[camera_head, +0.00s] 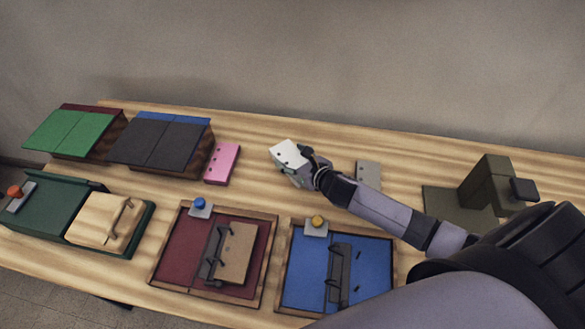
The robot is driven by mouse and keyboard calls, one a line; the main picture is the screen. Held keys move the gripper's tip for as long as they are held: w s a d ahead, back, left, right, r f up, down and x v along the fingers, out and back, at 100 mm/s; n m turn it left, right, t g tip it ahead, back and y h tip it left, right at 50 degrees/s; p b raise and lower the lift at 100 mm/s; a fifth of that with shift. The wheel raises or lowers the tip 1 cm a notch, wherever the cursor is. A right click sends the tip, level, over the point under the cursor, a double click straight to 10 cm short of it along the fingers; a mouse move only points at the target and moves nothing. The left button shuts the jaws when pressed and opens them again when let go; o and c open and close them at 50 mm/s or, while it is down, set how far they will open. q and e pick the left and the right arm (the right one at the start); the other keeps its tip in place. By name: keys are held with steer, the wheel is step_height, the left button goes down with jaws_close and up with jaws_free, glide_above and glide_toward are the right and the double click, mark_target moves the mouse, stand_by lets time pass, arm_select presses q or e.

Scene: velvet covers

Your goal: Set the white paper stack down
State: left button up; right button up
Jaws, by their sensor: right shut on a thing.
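The white paper stack (286,153) is a small white block with dark dots, near the middle of the table in the head view. My right gripper (295,165) is shut on it. The stack looks tilted, and I cannot tell whether it touches the table. The gripper covers its lower right part. My left gripper is not in view.
A pink dotted stack (222,163) lies left of the gripper, and a grey one (368,174) lies right, partly behind my arm. In front are a red tray (178,250) and a blue tray (375,265). A dark olive stand (485,185) is at right. Green covers (70,132) and black covers (160,142) are at back left.

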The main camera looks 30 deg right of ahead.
steer(key=shift+f, duration=2.35)
steer(key=shift+f, duration=0.1)
steer(key=shift+f+b, duration=0.15)
steer(key=shift+b, duration=0.25)
steer(key=o, duration=1.3)
steer(key=shift+o, duration=0.2)
steer(key=shift+r+p, duration=0.3)
steer(key=b+v, duration=0.1)
steer(key=v, duration=1)
steer(key=shift+f, duration=0.2)
steer(key=shift+s+r, duration=0.25)
steer(key=shift+s, duration=0.25)
